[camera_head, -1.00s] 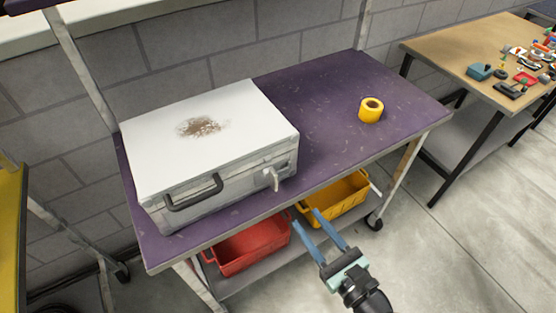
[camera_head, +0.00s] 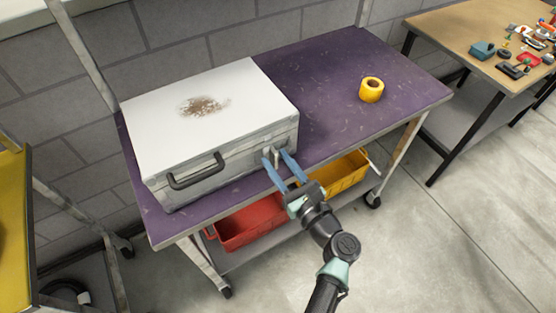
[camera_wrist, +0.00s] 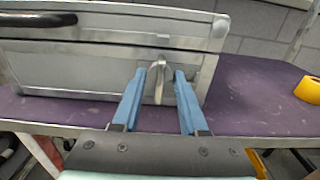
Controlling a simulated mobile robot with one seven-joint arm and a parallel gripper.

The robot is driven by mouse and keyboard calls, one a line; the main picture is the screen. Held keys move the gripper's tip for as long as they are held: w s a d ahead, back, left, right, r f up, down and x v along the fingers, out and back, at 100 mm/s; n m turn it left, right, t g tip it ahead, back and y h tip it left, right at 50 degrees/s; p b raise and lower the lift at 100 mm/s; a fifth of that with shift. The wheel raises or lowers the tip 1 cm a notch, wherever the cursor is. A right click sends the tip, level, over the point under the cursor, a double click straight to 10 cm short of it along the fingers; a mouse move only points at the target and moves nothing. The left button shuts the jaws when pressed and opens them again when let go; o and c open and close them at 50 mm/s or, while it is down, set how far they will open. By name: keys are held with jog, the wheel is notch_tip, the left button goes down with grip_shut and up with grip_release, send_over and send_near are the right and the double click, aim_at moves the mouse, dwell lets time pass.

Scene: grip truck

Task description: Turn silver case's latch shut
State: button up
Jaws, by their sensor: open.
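The silver case (camera_head: 215,125) lies shut on the left part of the purple cart top, its handle side facing front. Its latch (camera_wrist: 160,76) is a small grey lever at the right of the front face, and it hangs down in the wrist view. In the head view the latch (camera_head: 275,156) shows between my finger tips. My gripper (camera_head: 280,158) is open, with one blue finger on each side of the latch. In the wrist view my gripper (camera_wrist: 160,90) has a gap between each finger and most of the lever. I cannot tell whether a finger touches it.
A roll of yellow tape (camera_head: 371,90) stands on the purple cart top (camera_head: 325,85), right of the case. A wooden table (camera_head: 470,45) with small items stands at the right.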

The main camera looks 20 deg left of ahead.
jog(key=shift+w+a, duration=0.1)
jog(key=shift+a, duration=0.1)
grip_shut()
